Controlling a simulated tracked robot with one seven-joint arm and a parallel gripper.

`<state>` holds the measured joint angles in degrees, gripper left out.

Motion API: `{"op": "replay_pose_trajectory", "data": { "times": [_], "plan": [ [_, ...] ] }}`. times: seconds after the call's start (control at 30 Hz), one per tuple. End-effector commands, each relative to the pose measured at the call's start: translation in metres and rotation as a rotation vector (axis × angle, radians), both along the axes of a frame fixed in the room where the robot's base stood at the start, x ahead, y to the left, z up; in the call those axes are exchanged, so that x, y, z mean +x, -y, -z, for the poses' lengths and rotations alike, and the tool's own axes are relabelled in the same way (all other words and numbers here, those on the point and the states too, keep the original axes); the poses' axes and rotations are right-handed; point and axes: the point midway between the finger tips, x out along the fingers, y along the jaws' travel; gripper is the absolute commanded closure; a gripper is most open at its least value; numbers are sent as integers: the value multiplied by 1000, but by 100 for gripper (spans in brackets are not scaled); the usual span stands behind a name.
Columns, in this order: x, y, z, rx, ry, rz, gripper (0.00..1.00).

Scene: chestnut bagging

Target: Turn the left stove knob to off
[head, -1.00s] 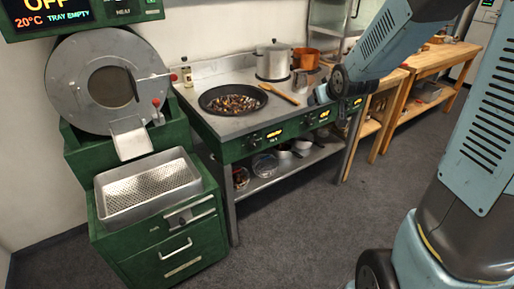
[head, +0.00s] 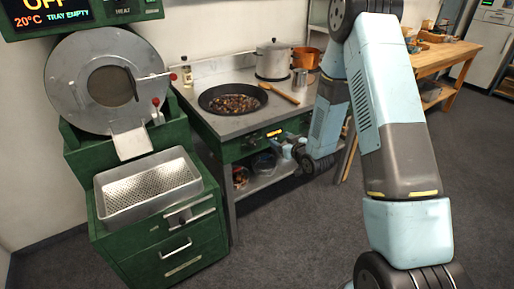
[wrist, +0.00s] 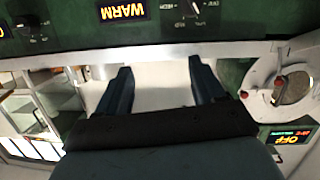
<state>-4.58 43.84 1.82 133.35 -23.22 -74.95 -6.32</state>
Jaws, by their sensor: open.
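The green stove front carries the left knob (head: 254,139), dark and small, just left of a lit amber display. My gripper (head: 283,149) is in front of the stove front, slightly right of and below the left knob. In the wrist view my gripper (wrist: 160,65) has its two dark fingers spread and empty, apart from the knob.
A pan of chestnuts (head: 233,101) sits on the stove top, with a wooden spoon (head: 280,93) and pots behind. The roaster (head: 105,85) with its perforated tray (head: 150,185) stands at left. A second knob (wrist: 33,18) shows at the wrist view's upper left.

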Motion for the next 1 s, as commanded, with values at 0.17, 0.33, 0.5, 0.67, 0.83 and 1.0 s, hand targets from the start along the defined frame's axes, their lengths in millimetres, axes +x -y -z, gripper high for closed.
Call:
{"op": "replay_pose_trajectory", "data": {
  "times": [0.17,0.33,0.5,0.67,0.83,1.0],
  "plan": [
    [-16,-13,44,83,47,-42,32],
    [-32,-20,70,153,91,-64,32],
    [-41,-23,82,193,115,-73,32],
    [-40,-27,85,203,122,-76,32],
    [-23,-38,84,204,124,-76,32],
    [2,-56,84,203,123,-77,32]
  ]
}}
